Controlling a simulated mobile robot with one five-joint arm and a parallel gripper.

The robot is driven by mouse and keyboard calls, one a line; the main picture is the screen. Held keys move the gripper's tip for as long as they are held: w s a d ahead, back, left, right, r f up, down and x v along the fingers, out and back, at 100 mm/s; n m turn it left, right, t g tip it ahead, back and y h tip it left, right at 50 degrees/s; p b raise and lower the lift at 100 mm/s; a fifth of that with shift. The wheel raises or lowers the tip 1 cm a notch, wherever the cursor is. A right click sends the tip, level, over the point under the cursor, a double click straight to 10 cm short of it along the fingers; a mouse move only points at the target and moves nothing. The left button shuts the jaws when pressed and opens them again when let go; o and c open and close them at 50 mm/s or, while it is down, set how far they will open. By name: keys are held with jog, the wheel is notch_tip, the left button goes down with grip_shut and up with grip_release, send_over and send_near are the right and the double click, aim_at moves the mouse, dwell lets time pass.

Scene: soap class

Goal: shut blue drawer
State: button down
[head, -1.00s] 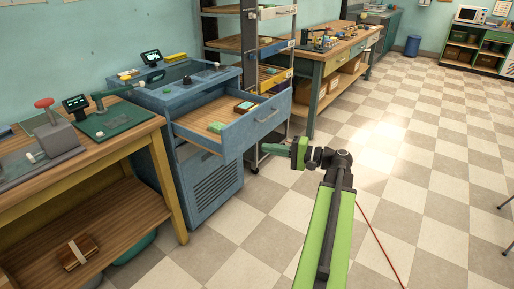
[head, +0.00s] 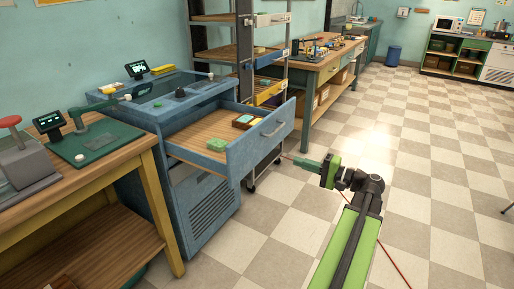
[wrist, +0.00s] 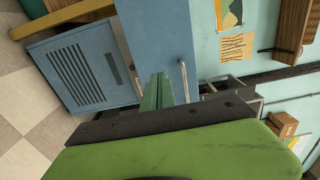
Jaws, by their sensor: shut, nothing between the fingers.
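The blue drawer (head: 262,139) is pulled far out of the blue cabinet (head: 203,205) in the head view. Its silver handle (head: 274,129) is on the front panel. I cannot tell whether the fingertips touch the panel.
A workbench (head: 110,163) with a green device stands left of the cabinet. A shelf rack (head: 240,48) and another workbench (head: 312,70) stand behind the drawer. The checkered floor (head: 440,160) to the right is clear.

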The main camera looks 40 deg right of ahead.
aim_at(258, 148)
jog(key=x, duration=1.4)
jog(key=shift+w+r, duration=0.1)
jog(key=shift+w, duration=0.1)
